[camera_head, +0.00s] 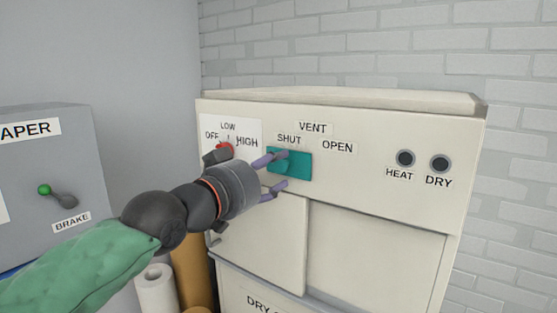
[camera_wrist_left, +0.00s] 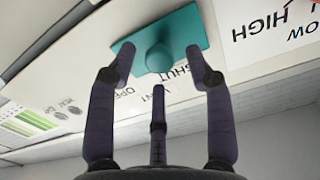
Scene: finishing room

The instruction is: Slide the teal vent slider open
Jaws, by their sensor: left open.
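The teal vent slider (camera_head: 300,164) is on the cream cabinet front, below the SHUT label and left of the OPEN label. In the left wrist view, the teal slider (camera_wrist_left: 187,32) is a flat plate with a round knob (camera_wrist_left: 159,58). My left gripper (camera_head: 281,169) is open in front of the slider, its purple fingers spread above and below. In the left wrist view, my left gripper (camera_wrist_left: 163,62) has fingertips on either side of the knob, with gaps visible. I cannot tell how far the tips are from the plate. My right gripper is not in view.
A red-marked dial (camera_head: 223,149) with OFF, LOW and HIGH labels is left of the slider, close to my gripper. HEAT (camera_head: 405,158) and DRY (camera_head: 440,163) buttons are at right. A grey machine with a green-tipped brake lever (camera_head: 56,195) stands at left.

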